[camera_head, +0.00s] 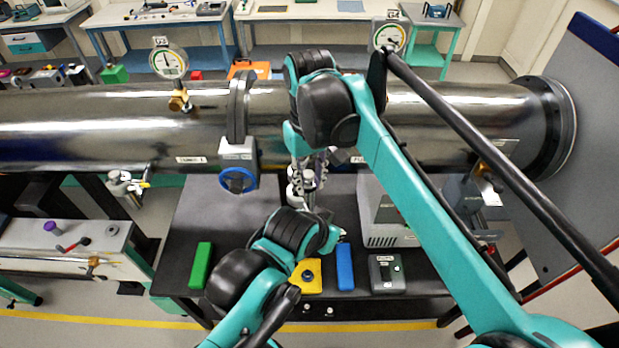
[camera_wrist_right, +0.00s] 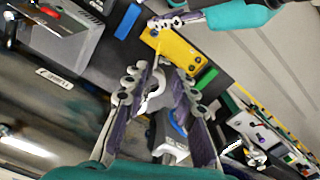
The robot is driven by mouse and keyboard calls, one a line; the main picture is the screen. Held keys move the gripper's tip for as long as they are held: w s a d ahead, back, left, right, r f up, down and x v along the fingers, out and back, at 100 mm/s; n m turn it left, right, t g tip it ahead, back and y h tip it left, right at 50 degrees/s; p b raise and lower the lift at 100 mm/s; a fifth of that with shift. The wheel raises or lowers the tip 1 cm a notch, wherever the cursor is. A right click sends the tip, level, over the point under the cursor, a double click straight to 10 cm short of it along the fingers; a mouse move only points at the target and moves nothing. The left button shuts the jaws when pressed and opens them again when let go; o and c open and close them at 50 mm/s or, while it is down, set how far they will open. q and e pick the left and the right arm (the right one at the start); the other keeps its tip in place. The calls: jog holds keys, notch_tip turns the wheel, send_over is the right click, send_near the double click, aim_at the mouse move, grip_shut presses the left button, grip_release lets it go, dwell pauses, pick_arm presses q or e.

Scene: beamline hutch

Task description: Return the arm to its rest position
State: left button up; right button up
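My right arm, teal and black, reaches in from the right in the head view. Its gripper (camera_head: 312,170) points down in front of the steel beam pipe (camera_head: 120,122). In the right wrist view the right gripper (camera_wrist_right: 160,82) has its purple-padded fingers spread. A pale fitting shows between them, and I see nothing clearly held. My left arm comes in low at the centre of the head view. Its gripper is mostly hidden there; in the wrist view the left gripper (camera_wrist_right: 165,22) is near the yellow block (camera_wrist_right: 175,55). Its finger opening is unclear.
Below the pipe, a dark table (camera_head: 225,215) bears a green block (camera_head: 201,265), a blue block (camera_head: 345,266), a grey box (camera_head: 386,273) and the yellow block. A valve with a blue handwheel (camera_head: 238,180) and gauges (camera_head: 168,63) are on the pipe. A grey panel stands right.

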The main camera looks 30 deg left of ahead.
jog(key=shift+r, duration=0.1)
dwell(0.4)
jog(key=w+d+f+m+t+y+b, duration=0.1)
jog(key=w+d+f+m+b, duration=0.15)
jog(key=d+f+b, duration=0.65)
jog(key=w+d+f+m+t+y+b, duration=0.1)
jog(key=w+d+f+m+t+b, duration=0.25)
jog(key=d, duration=1.05)
jog(key=s+d+f+m+t+b, duration=0.1)
jog(key=s+d+f+b, duration=0.1)
jog(key=d+f+b, duration=0.2)
jog(key=s+d+f+m+h+b, duration=0.1)
jog(key=s+d+f+m+b, duration=0.1)
jog(key=d+f, duration=0.7)
jog(key=s+d+f+m+t+h+b, duration=0.1)
jog(key=s+d+f+b, duration=0.3)
jog(key=f, duration=0.6)
jog(key=d+m+b, duration=0.1)
jog(key=d, duration=0.1)
jog(key=shift+s+d+t+b, duration=0.15)
jog(key=shift+d+t+b, duration=0.15)
jog(key=shift+d+t, duration=0.05)
